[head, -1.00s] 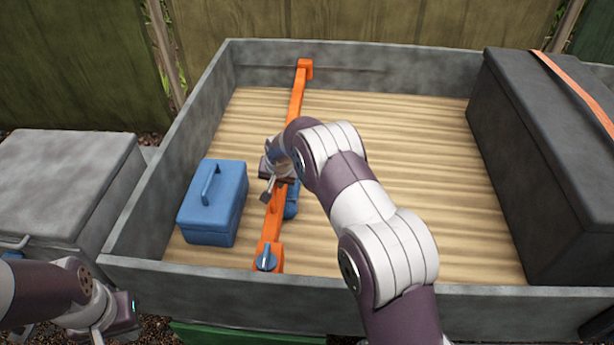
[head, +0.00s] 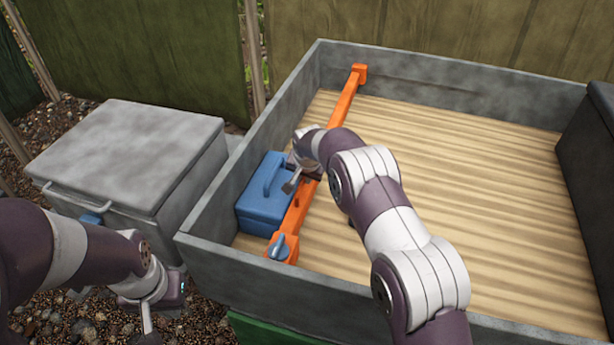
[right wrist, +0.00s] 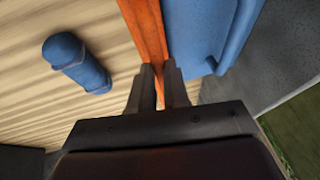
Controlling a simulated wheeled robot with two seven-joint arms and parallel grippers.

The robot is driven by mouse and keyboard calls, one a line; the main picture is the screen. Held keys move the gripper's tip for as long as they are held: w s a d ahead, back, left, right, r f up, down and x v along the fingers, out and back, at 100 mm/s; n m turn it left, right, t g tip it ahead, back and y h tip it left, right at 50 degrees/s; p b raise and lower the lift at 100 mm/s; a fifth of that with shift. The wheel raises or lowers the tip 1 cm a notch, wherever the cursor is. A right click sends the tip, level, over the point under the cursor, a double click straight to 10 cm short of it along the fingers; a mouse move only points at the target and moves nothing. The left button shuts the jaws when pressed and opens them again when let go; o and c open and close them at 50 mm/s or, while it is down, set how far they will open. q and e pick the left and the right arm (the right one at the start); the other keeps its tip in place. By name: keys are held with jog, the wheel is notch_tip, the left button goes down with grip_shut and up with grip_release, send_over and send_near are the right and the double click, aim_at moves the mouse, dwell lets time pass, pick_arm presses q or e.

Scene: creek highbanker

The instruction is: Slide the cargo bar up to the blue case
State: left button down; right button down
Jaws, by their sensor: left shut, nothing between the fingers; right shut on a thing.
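The orange cargo bar (head: 340,112) spans the cart bed from the back wall to the front wall, with a blue knob (head: 279,247) at its near end. The blue case (head: 262,210) stands in the near left corner, directly left of the bar. The bar lies along the case's side; I cannot tell if they touch. My right gripper (head: 298,181) is shut on the bar beside the case. In the right wrist view its fingers (right wrist: 160,88) close on the orange bar (right wrist: 143,25), next to the blue case (right wrist: 210,35). My left gripper (head: 163,302) is shut and empty, outside the cart.
A blue roll (right wrist: 78,62) lies on the bed floor, on the bar's other side from the case. A dark box (head: 590,165) stands at the bed's right. A grey lidded box (head: 130,150) stands outside, left of the cart. The bed's middle floor is clear.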

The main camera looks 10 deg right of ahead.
jog(key=c, duration=1.1)
grip_release()
jog(key=v, duration=1.2)
jog(key=shift+r, duration=0.3)
jog(key=shift+s, duration=0.1)
